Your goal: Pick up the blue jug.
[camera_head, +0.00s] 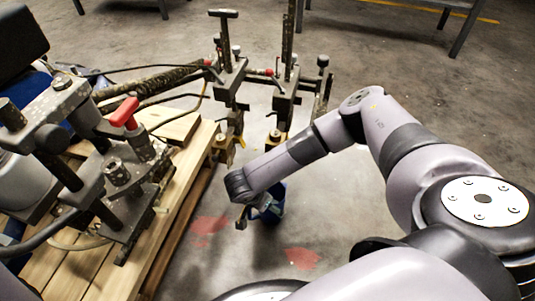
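The blue jug (277,201) is on the concrete floor just right of the pallet, partly hidden by my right wrist and gripper. My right arm comes in from the right and bends down towards it. My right gripper (252,217) is at the jug, pointing down, with its fingers in front of or against the upper part. The fingers are small and dark, so I cannot tell whether they are around the jug or open. My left gripper is not in view.
A line striper machine (85,150) with metal clamps, hoses and a red lever stands on a wooden pallet (185,190) at the left. Its metal frame (283,100) extends beyond the jug. Red paint patches (302,258) mark the floor. Open floor lies at the back right.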

